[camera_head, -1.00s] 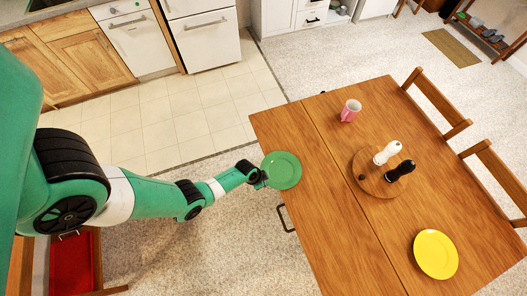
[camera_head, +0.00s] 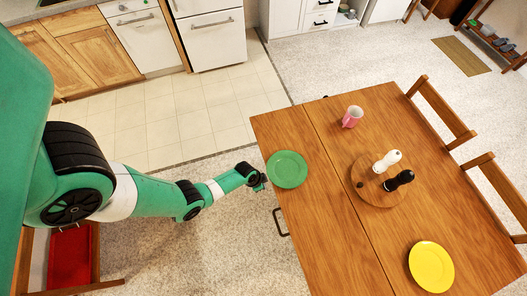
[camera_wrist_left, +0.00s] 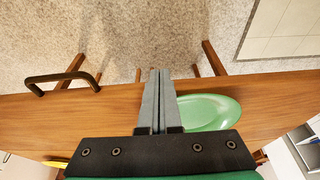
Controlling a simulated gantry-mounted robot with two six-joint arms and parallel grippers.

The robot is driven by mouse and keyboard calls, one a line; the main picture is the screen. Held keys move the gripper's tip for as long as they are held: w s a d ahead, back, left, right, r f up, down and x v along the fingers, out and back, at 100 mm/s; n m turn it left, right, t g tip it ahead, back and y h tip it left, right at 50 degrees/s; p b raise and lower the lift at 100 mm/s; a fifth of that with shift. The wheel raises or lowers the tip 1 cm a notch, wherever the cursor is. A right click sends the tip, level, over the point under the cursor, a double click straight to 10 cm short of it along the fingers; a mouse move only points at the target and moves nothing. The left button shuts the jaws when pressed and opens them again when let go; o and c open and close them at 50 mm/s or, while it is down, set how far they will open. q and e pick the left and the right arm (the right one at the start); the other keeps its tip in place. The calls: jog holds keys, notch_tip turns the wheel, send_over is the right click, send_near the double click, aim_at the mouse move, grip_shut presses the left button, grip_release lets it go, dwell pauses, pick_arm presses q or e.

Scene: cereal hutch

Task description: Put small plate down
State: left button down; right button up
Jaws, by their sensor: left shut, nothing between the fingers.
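A small green plate (camera_head: 287,169) lies flat near the left edge of the wooden table (camera_head: 330,220). It also shows in the wrist view (camera_wrist_left: 212,112), right of the fingers and partly hidden by them. My left gripper (camera_head: 263,182) is at the table's left edge, just beside the plate's lower left rim. In the wrist view its two grey fingers (camera_wrist_left: 159,100) are pressed together with nothing between them. They do not hold the plate. My right gripper is in neither view.
A pink mug (camera_head: 352,116) stands on the far part of the table. A round wooden board (camera_head: 366,190) holds a white shaker (camera_head: 386,161) and a black shaker (camera_head: 399,180). A yellow plate (camera_head: 431,266) lies at the near right. Chairs (camera_head: 440,105) stand along the right side.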

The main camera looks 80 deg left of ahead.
pick_arm(q)
jog(key=s+p+v, duration=0.1)
jog(key=p+v, duration=0.6)
jog(key=v, duration=0.3)
jog(key=shift+s, duration=0.3)
